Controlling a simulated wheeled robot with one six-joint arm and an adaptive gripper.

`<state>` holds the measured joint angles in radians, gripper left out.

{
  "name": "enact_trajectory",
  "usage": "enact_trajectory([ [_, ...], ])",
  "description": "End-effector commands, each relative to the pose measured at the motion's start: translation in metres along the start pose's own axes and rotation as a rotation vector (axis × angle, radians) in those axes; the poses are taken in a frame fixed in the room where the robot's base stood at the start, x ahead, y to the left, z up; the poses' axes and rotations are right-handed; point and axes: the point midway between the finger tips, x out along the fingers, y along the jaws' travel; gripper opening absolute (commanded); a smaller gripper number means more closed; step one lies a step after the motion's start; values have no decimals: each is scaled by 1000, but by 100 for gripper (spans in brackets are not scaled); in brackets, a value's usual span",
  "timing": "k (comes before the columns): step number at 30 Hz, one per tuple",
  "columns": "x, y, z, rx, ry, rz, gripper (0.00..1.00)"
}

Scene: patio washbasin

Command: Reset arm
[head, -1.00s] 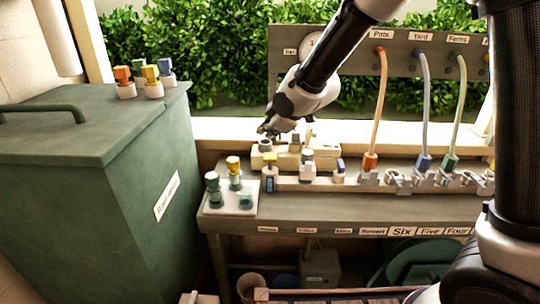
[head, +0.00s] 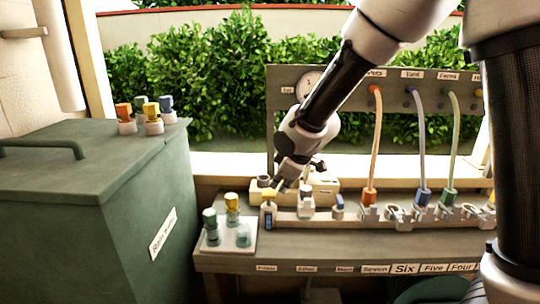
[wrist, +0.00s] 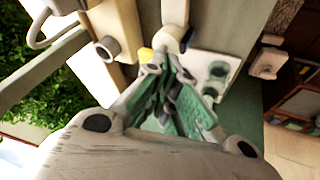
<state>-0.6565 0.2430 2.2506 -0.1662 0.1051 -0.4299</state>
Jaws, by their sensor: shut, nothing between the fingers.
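My gripper (head: 281,186) is at the end of my arm, which reaches down from the upper right. It points down and left over the back of the bench, close to the yellow-and-blue fitting (head: 268,208). Whether it touches that fitting cannot be told. In the wrist view my gripper (wrist: 160,62) has its fingers together with nothing held. A white tray (wrist: 228,62) with round green holders lies just right of the fingertips there. A grey round fitting (wrist: 107,47) shows to their left.
The bench (head: 330,243) carries a rail of fittings and hoses, including an orange hose (head: 376,140). The white tray (head: 242,246) holds green and yellow fittings. A green bin (head: 90,200) with coloured fittings on its lid stands left. Open air lies above the bench's left part.

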Motion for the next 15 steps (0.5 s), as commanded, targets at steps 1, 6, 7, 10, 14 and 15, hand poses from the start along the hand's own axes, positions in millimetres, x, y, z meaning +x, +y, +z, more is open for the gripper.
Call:
enact_trajectory([
  [1,-8,-10,21,59,-69,-30,0],
  [6,-75,-22,101,335,-276,-70,0],
  [7,-90,-23,115,387,-305,-70,0],
  [10,-145,-29,162,574,-383,-60,0],
  [14,-215,-46,219,809,-437,-30,0],
  [15,-234,-53,234,875,-439,-16,0],
])
